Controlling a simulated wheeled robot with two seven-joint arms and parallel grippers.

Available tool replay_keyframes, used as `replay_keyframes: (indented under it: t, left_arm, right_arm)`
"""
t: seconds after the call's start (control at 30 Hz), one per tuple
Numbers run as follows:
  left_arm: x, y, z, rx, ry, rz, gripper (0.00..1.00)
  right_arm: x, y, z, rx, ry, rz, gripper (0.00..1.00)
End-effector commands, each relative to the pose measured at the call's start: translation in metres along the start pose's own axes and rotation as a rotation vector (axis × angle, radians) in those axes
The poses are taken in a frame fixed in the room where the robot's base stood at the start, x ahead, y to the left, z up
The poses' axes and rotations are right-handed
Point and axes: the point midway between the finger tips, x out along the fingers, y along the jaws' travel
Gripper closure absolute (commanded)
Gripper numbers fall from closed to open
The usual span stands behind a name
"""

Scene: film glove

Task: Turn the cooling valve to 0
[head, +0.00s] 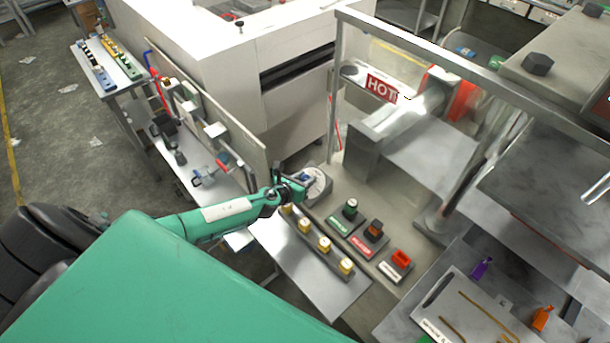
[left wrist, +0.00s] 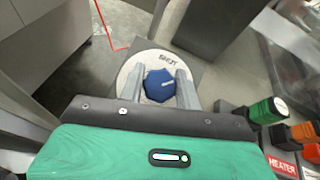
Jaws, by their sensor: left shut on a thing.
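The cooling valve is a blue faceted knob (left wrist: 158,86) on a round pale dial plate (left wrist: 133,66). The word SHUT is printed on the plate beyond the knob; other dial marks are too small or hidden to read. A pale mark shows on the knob's face. In the head view the dial plate (head: 320,188) sits at the far left end of the control bench, partly behind my gripper. My left gripper (head: 302,184) is shut on the knob, one finger on each side, as the left wrist view (left wrist: 157,80) shows. My right gripper is not in view.
Right of the dial stand a green knob (head: 350,208), an orange-topped heater control (head: 374,230) and a red switch (head: 401,259). A metal frame post (head: 336,90) rises behind the dial. A HOT sign (head: 381,88) hangs beyond.

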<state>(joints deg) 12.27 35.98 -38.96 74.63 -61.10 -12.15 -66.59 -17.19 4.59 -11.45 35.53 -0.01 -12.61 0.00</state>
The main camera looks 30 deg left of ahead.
Motion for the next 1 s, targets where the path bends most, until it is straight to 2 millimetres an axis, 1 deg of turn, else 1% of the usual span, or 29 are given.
replay_keyframes:
  t: [0.03, 0.13, 0.6, 0.8, 1.0]
  left_arm:
    - [-0.0003, -0.0004, 0.0026, -0.026, -0.001, 0.023, 0.89]
    - [0.0001, -0.0008, 0.0027, -0.093, -0.002, 0.078, 0.89]
    - [0.0002, 0.0000, 0.0005, -0.428, -0.001, 0.359, 0.89]
    - [0.0001, 0.0008, 0.0005, -0.539, -0.002, 0.452, 0.89]
    - [0.0001, 0.0015, 0.0007, -0.613, -0.002, 0.515, 0.89]
  right_arm:
    - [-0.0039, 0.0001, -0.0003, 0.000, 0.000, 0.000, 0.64]
    - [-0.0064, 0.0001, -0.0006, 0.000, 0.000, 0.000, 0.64]
    - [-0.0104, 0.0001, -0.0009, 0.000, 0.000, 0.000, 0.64]
    - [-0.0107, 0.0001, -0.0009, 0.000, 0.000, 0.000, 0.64]
    - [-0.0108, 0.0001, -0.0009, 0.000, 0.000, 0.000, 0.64]
